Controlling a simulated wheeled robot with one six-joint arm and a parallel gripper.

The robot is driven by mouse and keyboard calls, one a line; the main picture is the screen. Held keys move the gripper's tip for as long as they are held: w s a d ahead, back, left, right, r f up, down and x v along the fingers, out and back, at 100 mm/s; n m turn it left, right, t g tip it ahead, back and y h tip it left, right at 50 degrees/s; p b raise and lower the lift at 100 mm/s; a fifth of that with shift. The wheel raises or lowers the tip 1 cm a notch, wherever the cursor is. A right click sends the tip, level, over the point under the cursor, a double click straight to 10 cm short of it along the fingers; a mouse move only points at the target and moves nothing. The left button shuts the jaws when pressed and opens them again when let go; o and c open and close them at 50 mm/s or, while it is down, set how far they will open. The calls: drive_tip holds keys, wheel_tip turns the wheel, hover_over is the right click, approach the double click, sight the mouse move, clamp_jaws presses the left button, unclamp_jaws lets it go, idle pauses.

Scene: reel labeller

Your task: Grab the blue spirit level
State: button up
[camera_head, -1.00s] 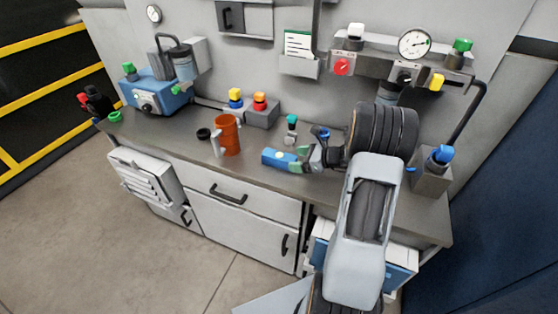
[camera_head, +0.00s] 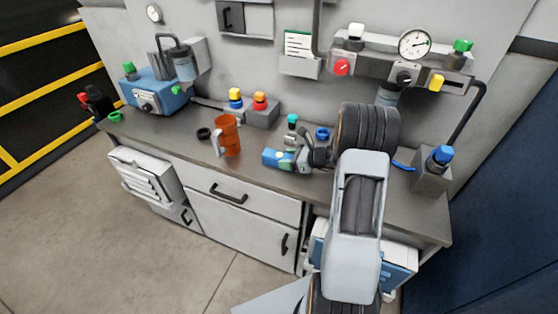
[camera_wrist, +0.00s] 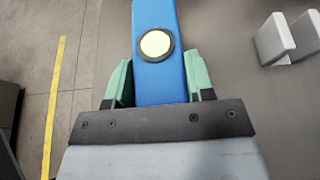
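The blue spirit level (camera_head: 271,157) lies on the grey workbench, and its left end shows past my gripper in the head view. In the wrist view the blue spirit level (camera_wrist: 160,82) runs up the picture between my fingers, with a round pale vial in a dark ring. My gripper (camera_head: 292,158) is low over the bench at the level's right part. In the wrist view my gripper's green fingers (camera_wrist: 160,83) stand on either side of the level. The left finger shows a small gap to it; the right one is very close. The fingers look open around it.
An orange mug (camera_head: 228,136) stands left of the level, with a black ring (camera_head: 203,133) beside it. A teal-topped part (camera_head: 292,121) and a blue ring (camera_head: 323,133) are behind my gripper. The bench front edge is close.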

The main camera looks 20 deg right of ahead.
drive_tip(key=c, duration=0.5)
drive_tip(key=shift+r, duration=0.15)
